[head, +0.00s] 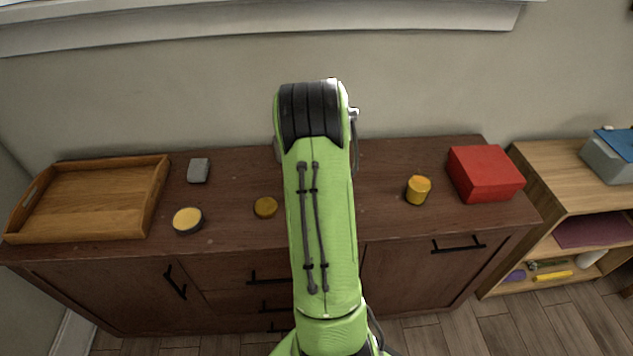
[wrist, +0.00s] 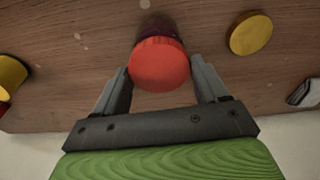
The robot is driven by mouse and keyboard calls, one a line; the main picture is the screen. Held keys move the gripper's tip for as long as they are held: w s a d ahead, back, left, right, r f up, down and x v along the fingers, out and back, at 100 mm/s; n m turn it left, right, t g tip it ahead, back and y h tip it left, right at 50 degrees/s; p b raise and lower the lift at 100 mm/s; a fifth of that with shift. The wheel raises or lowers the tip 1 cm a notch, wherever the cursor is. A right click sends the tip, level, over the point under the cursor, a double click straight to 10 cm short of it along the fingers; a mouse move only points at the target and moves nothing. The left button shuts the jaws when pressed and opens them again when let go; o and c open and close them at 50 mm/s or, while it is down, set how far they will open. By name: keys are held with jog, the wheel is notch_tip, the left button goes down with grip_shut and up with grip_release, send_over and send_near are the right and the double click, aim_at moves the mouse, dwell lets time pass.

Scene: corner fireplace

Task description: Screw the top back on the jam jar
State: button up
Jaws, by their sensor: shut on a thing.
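My gripper (wrist: 160,70) is shut on a red round lid (wrist: 160,65), with one finger at each side of it. A dark purple jar (wrist: 156,25) shows just beyond the lid in the wrist view, above the cabinet top. The lid covers much of the jar, and I cannot tell whether the lid is seated on it or only close over it. In the head view my green arm hides the gripper, the lid and the jar.
On the dark wood cabinet (head: 235,232) are a wooden tray (head: 100,200), grey block (head: 198,171), dark tin with pale yellow top (head: 187,220), flat yellow disc (head: 265,207), yellow cylinder (head: 418,190) and red box (head: 485,173). A low shelf (head: 565,175) stands at right.

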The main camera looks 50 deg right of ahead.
jog(key=m, duration=0.4)
jog(key=shift+a+f, duration=0.1)
jog(key=o, duration=1.2)
jog(key=shift+r+p, duration=2.5)
jog(key=shift+r, duration=0.65)
jog(key=shift+f, duration=0.1)
